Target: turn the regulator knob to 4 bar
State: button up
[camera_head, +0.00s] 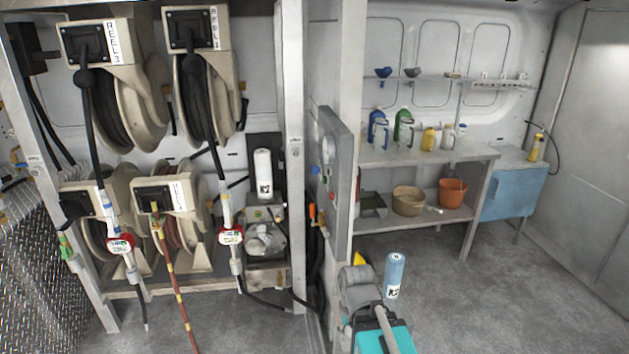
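A grey upright panel (343,135) stands edge-on beside the white post, right of the reels. A round pale gauge-like disc (328,149) is on its left face. Small blue (316,170) and red (331,197) fittings sit below the disc. I cannot tell which fitting is the regulator knob, and its setting and any pressure reading are too small to make out. My gripper is not seen in this view. Grey and teal parts at the bottom centre appear to be my arm, well below the panel.
Several hose reels (130,105) with hanging hoses fill the left. A blue cylinder (395,275) stands on the floor right of the panel. A workbench (465,153) holds bottles, with a basket and orange bucket (453,192) below. The floor at right is clear.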

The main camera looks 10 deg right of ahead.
aim_at(314, 169)
jog(key=k, duration=0.8)
jog(key=u, duration=0.15)
jog(key=i, duration=0.45)
jog(key=u, duration=0.7)
jog(key=i, duration=1.9)
jog(key=z, duration=0.85)
